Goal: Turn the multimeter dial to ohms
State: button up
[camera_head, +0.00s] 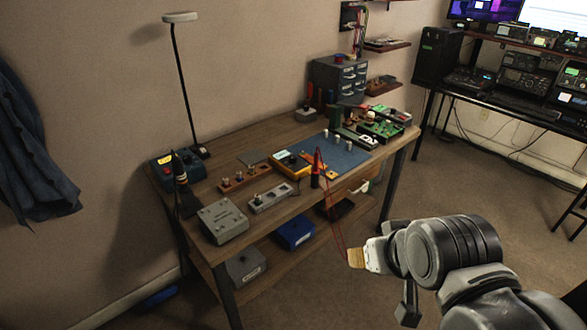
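The multimeter looks to be the yellow-cased device (292,165) lying on the workbench, at the left edge of a blue mat (345,155). It is small in view, and its dial and setting cannot be read. A red probe (318,164) with a dark lower part stands at its right, with thin red leads hanging over the front edge of the bench. My gripper (356,258) is at the lower right, in front of the bench and well apart from the multimeter. A tan pad shows at its tip; whether the fingers are open is unclear.
The wooden workbench (222,198) also holds a grey box (222,220), a grey block with knobs (272,196), a soldering stand (180,172) and a lamp (180,17). Green circuit boards (380,129) lie at the right. The floor between bench and desk is clear.

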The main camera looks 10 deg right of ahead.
aim_at(292, 159)
jog(key=i+l, duration=0.25)
jog(key=i, duration=0.25)
jog(key=i+l, duration=0.25)
jog(key=i, duration=0.25)
